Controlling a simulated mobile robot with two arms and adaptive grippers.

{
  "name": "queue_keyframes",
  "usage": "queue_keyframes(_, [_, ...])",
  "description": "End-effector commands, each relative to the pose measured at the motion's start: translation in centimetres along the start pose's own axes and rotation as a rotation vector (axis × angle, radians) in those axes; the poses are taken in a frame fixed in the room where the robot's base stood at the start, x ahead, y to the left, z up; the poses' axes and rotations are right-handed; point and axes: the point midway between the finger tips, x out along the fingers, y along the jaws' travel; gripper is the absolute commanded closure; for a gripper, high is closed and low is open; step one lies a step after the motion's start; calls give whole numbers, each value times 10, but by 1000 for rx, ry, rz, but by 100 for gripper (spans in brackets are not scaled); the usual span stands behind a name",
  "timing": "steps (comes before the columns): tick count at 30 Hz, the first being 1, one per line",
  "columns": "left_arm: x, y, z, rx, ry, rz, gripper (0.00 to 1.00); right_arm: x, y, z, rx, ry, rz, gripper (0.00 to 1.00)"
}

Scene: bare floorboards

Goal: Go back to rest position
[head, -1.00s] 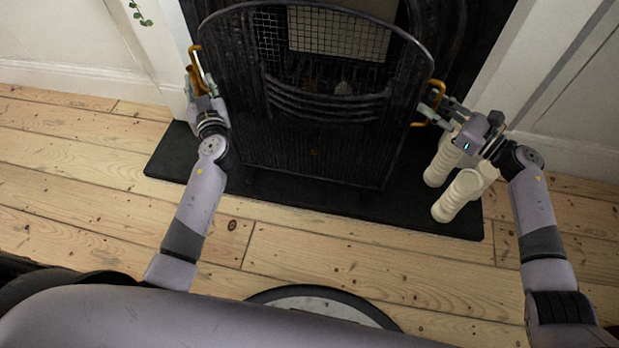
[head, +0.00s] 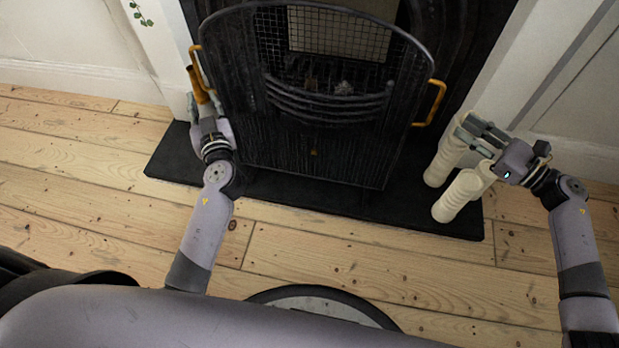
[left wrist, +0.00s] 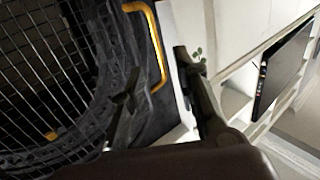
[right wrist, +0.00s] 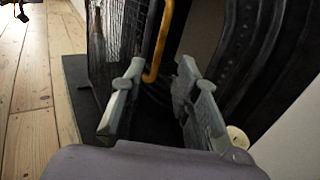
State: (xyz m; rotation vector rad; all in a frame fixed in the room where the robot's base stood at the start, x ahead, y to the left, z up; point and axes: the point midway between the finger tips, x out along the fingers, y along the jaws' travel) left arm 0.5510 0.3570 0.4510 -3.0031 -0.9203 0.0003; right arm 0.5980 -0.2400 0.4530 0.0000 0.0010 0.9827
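A black mesh fire screen (head: 310,150) stands upright on the dark hearth, with a brass handle (head: 437,102) on its right side and another brass handle (head: 193,58) on its left. My left gripper (head: 203,106) is near the left handle. In the left wrist view its fingers are spread and empty, with the handle (left wrist: 159,50) beyond the tips. My right gripper (head: 468,130) is to the right of the right handle, clear of it. In the right wrist view its fingers (right wrist: 158,75) are apart and empty, with the handle (right wrist: 158,42) beyond them.
Cream ribbed cylinders (head: 457,195) stand on the right end of the dark hearth slab (head: 290,195), close below my right gripper. The white fireplace surround (head: 540,75) rises behind. The floorboards (head: 340,245) in front are clear.

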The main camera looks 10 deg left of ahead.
Motion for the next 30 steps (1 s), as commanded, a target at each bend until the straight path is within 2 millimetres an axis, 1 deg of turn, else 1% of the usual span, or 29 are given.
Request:
queue_keyframes(1, [0,0,0,0,0,0,71,-8,0,-1,0,1,-1,71])
queue_keyframes(3, [0,0,0,0,0,0,71,-15,0,0,0,1,0,71])
queue_keyframes(7, [0,0,0,0,0,0,71,-22,0,0,-1,0,0,71])
queue_keyframes(24, [0,1,0,0,0,4,71,-22,1,1,3,-3,2,71])
queue_keyframes(26, [-2,6,-2,1,0,26,71,-18,7,4,27,-18,11,71])
queue_keyframes(27, [-4,13,-4,1,-2,55,71,-13,15,8,58,-37,23,71])
queue_keyframes(29, [-11,30,-12,3,1,131,71,-3,34,18,138,-83,53,71])
queue_keyframes(30, [-18,46,-19,2,7,199,71,6,51,29,214,-126,83,71])
